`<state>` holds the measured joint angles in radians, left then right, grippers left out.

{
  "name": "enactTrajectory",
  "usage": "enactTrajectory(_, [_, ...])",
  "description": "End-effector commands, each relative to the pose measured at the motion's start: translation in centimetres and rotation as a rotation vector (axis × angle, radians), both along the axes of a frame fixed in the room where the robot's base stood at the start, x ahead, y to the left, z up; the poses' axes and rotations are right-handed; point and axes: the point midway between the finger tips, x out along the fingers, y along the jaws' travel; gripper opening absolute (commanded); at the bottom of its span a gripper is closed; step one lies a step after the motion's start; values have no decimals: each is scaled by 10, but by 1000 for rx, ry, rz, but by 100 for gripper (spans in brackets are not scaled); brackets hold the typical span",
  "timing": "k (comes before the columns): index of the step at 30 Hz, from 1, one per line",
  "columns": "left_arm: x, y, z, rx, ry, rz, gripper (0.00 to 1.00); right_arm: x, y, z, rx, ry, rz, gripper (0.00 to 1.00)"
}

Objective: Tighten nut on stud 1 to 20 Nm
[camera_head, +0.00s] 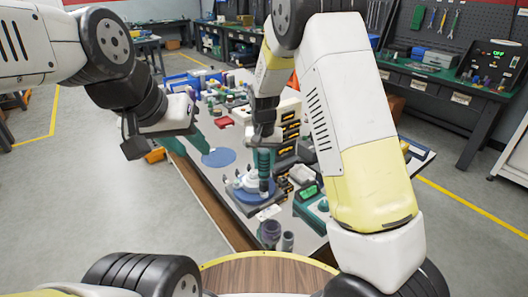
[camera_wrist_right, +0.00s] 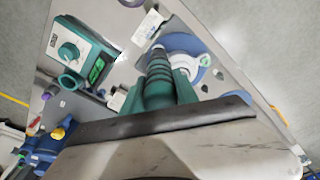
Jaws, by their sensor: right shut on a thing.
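My right gripper (camera_head: 264,148) is shut on a dark green, ribbed cylindrical tool (camera_head: 264,167). It holds the tool upright above the right side of a white round fixture with a blue base (camera_head: 245,194). In the right wrist view, the tool (camera_wrist_right: 158,75) stands between the green fingers (camera_wrist_right: 160,92) and covers part of the fixture (camera_wrist_right: 182,43). Small upright studs show at the fixture's left. Stud 1, its nut and the tool's contact with them are hidden or too small to tell.
A green device with a lit green display (camera_head: 308,192) stands right of the fixture; it also shows in the right wrist view (camera_wrist_right: 85,55). A flat blue disc (camera_head: 218,157) lies left-behind. Dark cups (camera_head: 270,234) stand near the front edge. Bins and parts crowd the table's back.

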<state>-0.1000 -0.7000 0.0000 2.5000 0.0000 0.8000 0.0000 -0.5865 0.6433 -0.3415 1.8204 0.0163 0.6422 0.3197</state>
Motion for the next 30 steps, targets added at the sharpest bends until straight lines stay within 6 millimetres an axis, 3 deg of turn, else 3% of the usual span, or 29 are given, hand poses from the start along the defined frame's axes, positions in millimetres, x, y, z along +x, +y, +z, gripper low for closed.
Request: enactTrajectory(30, [0,0,0,0,0,0,36,0,0,-12,1,-1,0,0])
